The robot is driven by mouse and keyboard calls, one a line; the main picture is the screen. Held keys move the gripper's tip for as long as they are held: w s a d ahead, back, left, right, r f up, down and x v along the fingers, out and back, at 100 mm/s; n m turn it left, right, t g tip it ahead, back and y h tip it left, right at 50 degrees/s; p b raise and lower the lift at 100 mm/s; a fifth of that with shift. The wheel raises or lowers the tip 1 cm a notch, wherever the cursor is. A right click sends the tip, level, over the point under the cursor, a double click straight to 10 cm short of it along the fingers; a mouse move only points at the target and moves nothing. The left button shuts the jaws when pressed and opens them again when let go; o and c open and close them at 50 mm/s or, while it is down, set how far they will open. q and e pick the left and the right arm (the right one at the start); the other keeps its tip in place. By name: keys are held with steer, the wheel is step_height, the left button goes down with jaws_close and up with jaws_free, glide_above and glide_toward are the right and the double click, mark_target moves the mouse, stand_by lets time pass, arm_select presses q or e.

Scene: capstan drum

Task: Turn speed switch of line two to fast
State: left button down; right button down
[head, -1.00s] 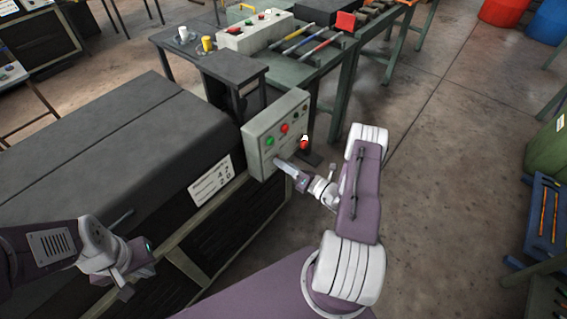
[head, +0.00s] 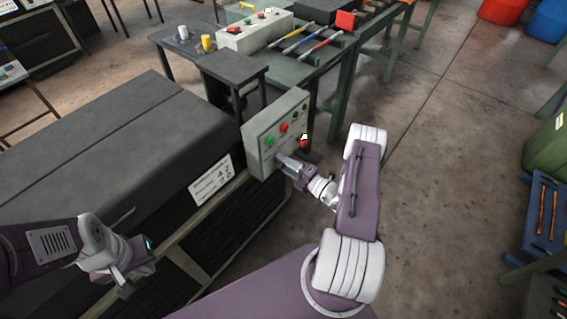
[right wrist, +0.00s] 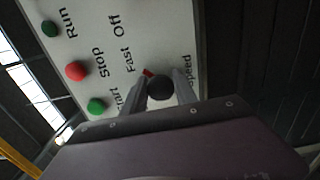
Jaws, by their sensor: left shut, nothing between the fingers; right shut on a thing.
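The grey control box (head: 263,139) stands at the corner of the long dark machine, with green and red buttons on its face. In the right wrist view its panel (right wrist: 125,20) is lettered Run, Stop, Start, Fast, Off and Speed. My right gripper (head: 280,161) is at the lower part of the panel. In the right wrist view its fingers (right wrist: 172,88) are shut on a round black speed switch (right wrist: 160,88). A small red mark (right wrist: 148,72) shows beside the switch, near the word Fast. My left gripper (head: 140,270) is shut and empty, away from the box.
The dark machine (head: 110,130) fills the left, with a white sign (head: 211,179) too small to read. A red knob (head: 303,143) is at the box's right side. Behind stands a green bench (head: 300,75) with coloured rods.

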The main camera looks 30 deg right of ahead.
stand_by(0.4)
steer(key=c, duration=1)
jaws_free()
steer(key=v, duration=0.9)
